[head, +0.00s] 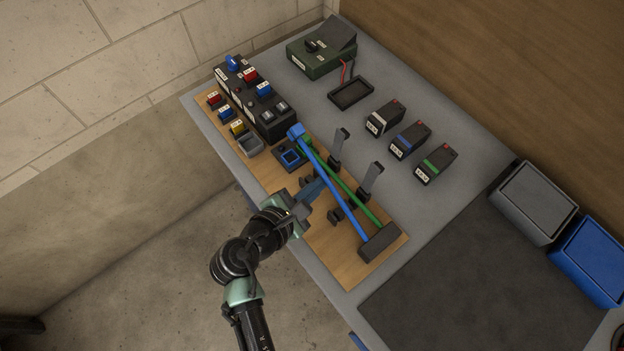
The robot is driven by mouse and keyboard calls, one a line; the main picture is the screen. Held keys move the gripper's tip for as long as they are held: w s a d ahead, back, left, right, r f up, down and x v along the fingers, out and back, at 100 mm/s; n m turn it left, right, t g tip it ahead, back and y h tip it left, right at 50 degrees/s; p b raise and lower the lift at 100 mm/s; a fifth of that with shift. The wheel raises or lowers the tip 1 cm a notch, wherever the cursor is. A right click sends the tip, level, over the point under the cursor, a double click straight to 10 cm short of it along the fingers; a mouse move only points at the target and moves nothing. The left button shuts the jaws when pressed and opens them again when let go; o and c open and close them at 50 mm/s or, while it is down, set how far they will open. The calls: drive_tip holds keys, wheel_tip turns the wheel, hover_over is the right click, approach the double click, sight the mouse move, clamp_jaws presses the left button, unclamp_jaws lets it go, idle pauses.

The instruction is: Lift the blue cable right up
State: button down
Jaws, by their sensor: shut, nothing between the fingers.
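The blue cable (334,194) runs straight and slanting over the wooden board (374,274), from a blue plug (296,131) at its upper left end to a dark block (378,243) at its lower right end. A green cable (352,190) runs close beside it on the right. My gripper (322,186) reaches in from the lower left, with its fingertips at the blue cable's middle. It is shut with nothing held. I cannot tell whether the fingertips touch the cable or lie above or below it.
Two upright dark clips (340,146) (371,181) stand right of the cables. Black control boxes (262,112) stand at the upper left. Several small labelled boxes (409,140) stand further right.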

drive_tip(key=shift+s+d+r+m+t+p, duration=0.2)
drive_tip(key=shift+r+p, duration=0.15)
drive_tip(key=shift+r, duration=0.15)
drive_tip(key=shift+s+d+r+m+t+p, duration=0.15)
drive_tip(key=shift+r+p, duration=0.15)
drive_tip(key=shift+r, duration=0.2)
drive_tip(key=shift+s+d+r+p, duration=0.3)
drive_tip(key=shift+r+p, duration=0.2)
drive_tip(key=shift+p, duration=0.2)
